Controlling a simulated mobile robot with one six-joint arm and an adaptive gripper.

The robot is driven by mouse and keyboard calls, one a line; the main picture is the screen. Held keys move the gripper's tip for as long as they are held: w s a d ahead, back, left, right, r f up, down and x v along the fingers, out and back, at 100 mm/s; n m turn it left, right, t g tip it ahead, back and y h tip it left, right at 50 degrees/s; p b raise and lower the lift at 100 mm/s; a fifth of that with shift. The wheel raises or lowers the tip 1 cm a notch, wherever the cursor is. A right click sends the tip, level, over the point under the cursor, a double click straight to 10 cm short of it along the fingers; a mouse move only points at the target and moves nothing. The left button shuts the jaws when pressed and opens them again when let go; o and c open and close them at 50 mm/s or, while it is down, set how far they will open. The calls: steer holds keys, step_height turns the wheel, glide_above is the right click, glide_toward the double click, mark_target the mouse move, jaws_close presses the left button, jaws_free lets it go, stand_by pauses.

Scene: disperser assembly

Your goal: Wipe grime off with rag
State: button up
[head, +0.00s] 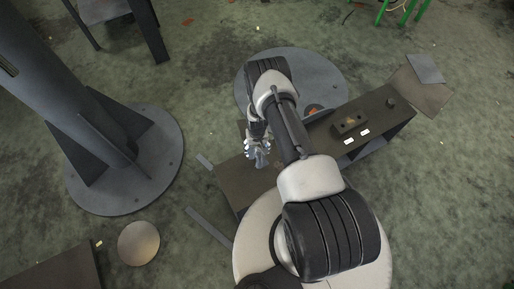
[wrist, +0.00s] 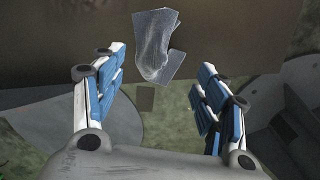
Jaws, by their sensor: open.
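A crumpled grey-white cloth (wrist: 155,45), which looks like the rag, shows in the wrist view near the edge of the brown bench top (wrist: 60,35). My gripper (wrist: 160,68) is open, with its blue-padded fingers to the left and right of the cloth in the picture. Nothing is between the pads that I can see as held. In the head view my gripper (head: 258,157) is over the left end of the dark bench (head: 235,180). The cloth is not clear there. I cannot tell which marks are the grime.
A dark block (head: 350,127) and two small pale pieces (head: 356,137) are on the bench's right part. A thick column on a round base (head: 120,190) stands left. Another round grey base (head: 315,70) is behind the bench. Flat bars (head: 208,228) lie on the floor.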

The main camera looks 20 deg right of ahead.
jaws_close()
stand_by(1.9)
